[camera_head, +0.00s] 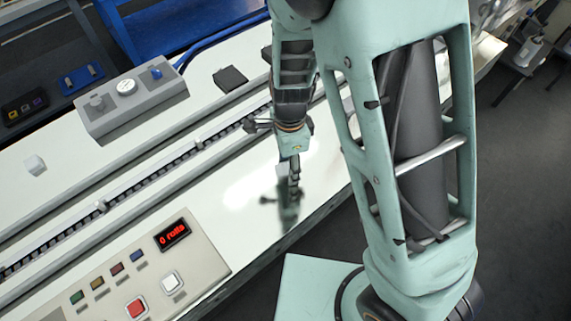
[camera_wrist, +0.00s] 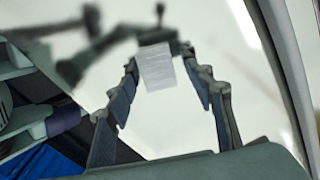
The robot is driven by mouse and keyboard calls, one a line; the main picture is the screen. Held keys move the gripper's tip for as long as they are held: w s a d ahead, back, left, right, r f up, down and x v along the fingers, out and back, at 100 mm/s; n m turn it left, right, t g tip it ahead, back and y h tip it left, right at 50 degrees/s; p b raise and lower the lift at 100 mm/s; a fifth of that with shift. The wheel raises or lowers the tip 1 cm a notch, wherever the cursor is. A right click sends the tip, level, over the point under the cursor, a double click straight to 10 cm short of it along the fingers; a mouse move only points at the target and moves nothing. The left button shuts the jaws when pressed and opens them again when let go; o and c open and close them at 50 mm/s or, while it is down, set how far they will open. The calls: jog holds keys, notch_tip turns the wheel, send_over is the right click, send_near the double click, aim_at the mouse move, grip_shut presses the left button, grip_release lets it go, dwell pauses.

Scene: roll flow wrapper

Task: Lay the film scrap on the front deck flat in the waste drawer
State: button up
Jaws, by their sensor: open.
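The film scrap (camera_wrist: 155,66) is a small, pale, slightly see-through sheet. In the wrist view it shows between the tips of my open gripper (camera_wrist: 159,60). I cannot tell whether it touches either finger. In the head view my gripper (camera_head: 293,188) points down just above the glossy white front deck (camera_head: 235,215), close to its front edge. A pale patch beside the fingers there looks like the scrap (camera_head: 282,171), partly hidden by the gripper. I cannot make out the waste drawer in either view.
A control panel (camera_head: 190,262) with coloured buttons and a red "0 rolls" display sits left of my gripper. Behind run a chain track (camera_head: 140,180) and a grey button box (camera_head: 130,98). A small white block (camera_head: 35,165) and a dark square (camera_head: 230,77) lie on the rear deck.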

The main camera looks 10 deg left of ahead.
jog(key=c, duration=0.8)
jog(key=shift+c, duration=0.2)
jog(key=shift+r, duration=0.15)
